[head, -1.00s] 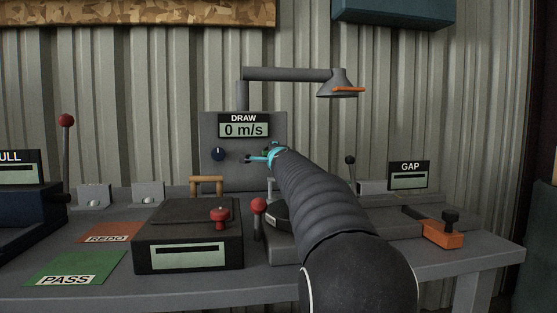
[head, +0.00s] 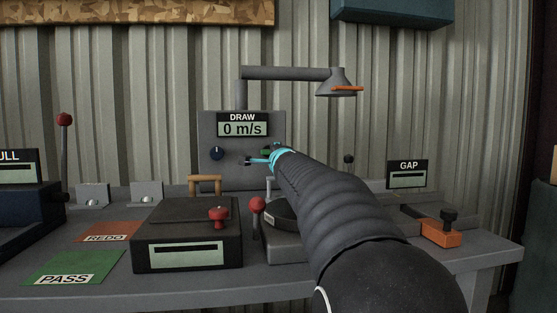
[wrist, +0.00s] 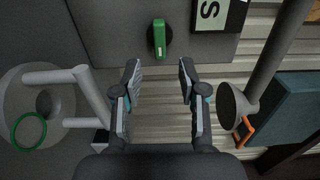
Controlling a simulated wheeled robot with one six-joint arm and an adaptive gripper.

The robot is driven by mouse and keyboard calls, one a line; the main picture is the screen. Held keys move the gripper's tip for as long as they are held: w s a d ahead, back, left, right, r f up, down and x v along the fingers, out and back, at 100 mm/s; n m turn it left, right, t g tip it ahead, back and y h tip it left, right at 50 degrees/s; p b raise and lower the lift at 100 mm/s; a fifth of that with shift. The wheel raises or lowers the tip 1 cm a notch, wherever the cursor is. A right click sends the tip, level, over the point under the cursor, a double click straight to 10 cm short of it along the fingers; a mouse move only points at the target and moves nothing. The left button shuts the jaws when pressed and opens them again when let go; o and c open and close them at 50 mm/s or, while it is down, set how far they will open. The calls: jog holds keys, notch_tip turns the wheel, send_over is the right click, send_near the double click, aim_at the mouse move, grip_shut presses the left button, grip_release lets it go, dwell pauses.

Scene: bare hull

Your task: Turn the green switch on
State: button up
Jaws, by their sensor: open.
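The green switch (wrist: 159,38) is a small green bar on a dark round base, on the grey DRAW panel (head: 207,128). In the head view a bit of the green switch (head: 265,151) shows just above my gripper (head: 258,160), and my arm covers the panel's lower right. In the wrist view my gripper (wrist: 159,77) is open and empty. Its two fingers point toward the switch, one to each side of its line, with the switch beyond the fingertips. I see no contact. The panel display reads 0 m/s.
A lamp-like arm (head: 290,74) reaches over from above. A black box with a red knob (head: 219,215), a red-balled lever (head: 258,204) and the GAP unit (head: 408,176) stand on the bench.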

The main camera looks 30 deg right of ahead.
jog(key=shift+v, duration=2.8)
